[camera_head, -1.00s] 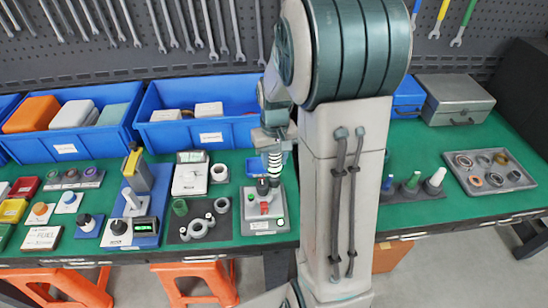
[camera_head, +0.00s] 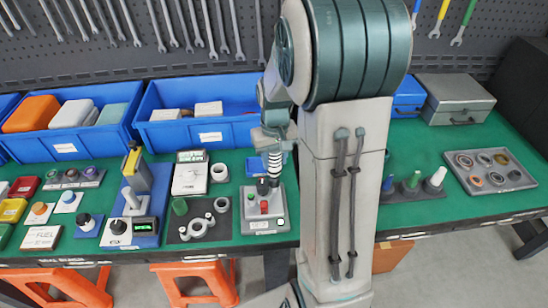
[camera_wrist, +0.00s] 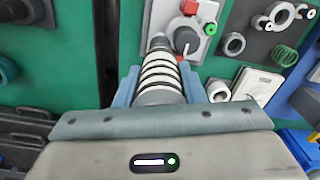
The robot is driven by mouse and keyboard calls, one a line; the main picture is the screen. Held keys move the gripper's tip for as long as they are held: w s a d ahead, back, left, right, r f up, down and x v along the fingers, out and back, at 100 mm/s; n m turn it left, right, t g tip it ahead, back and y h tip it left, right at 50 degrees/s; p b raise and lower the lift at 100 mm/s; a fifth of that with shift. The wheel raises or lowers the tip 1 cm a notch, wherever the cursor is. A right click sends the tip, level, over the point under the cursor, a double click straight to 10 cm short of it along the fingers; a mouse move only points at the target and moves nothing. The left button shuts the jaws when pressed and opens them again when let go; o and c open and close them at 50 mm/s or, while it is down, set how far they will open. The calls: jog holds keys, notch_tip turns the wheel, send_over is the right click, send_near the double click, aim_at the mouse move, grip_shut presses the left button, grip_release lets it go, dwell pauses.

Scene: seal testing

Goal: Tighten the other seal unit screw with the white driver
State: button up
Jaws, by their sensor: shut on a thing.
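My gripper (camera_wrist: 163,97) is shut on a ringed black-and-white tool (camera_wrist: 161,78). The tool also shows in the head view (camera_head: 275,160), pointing down, with my gripper above it. Its dark tip is at the grey test box (camera_head: 280,211), close to the black knobs (camera_head: 268,186) at its back edge; I cannot tell if it touches. The box has a red button (camera_head: 264,205) and a green one (camera_wrist: 211,28). No screw can be made out.
A dark mat with grey rings (camera_head: 197,228) and a white meter (camera_head: 189,178) lie left of the box. Blue bins (camera_head: 165,130) line the back. A tray of rings (camera_head: 505,180) lies far right. My arm hides the table's middle.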

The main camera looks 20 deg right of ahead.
jog(key=shift+r, duration=0.2)
jog(key=shift+r+p, duration=1.8)
jog(key=shift+r, duration=0.55)
